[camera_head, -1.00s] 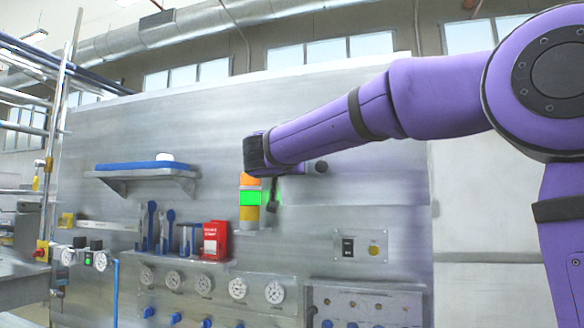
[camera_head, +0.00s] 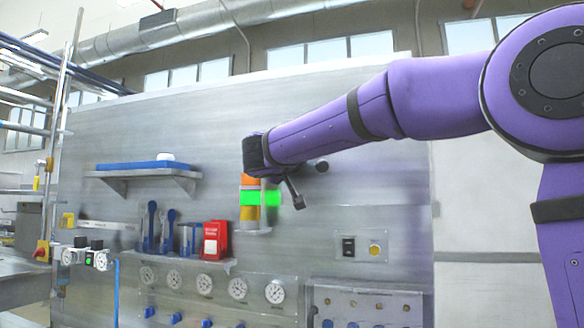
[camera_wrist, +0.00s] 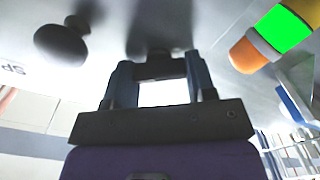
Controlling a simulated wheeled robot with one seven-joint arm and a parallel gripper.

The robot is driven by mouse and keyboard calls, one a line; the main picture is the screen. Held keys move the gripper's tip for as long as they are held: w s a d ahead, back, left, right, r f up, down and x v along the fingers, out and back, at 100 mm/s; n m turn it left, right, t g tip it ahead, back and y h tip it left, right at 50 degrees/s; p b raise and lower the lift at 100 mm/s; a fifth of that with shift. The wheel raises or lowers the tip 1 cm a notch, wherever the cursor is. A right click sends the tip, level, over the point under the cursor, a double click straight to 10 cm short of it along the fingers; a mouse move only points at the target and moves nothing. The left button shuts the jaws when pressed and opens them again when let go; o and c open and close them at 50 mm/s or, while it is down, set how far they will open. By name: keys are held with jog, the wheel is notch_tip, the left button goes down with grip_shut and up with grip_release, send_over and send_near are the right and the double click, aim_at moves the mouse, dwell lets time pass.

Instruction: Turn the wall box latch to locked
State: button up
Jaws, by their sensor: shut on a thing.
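My arm hides the latch's pivot and any box body in the head view. I cannot read any locked or unlocked marking.
A lamp stack (camera_head: 249,197) with a lit green band is close to the left of the lever. A dark round knob (camera_head: 321,167) projects to the right; it also shows in the wrist view (camera_wrist: 60,45). A shelf (camera_head: 150,175) and gauges (camera_head: 238,288) are on the panel.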

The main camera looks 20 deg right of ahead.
jog(key=n, duration=0.5)
jog(key=shift+a+f+n, duration=0.1)
jog(key=shift+n, duration=0.2)
jog(key=n, duration=0.5)
jog(key=shift+f, duration=0.1)
dwell(0.3)
jog(key=o, duration=0.9)
jog(key=shift+o, duration=0.2)
jog(key=v, duration=1)
jog(key=shift+s+a, duration=0.25)
jog(key=shift+s, duration=0.05)
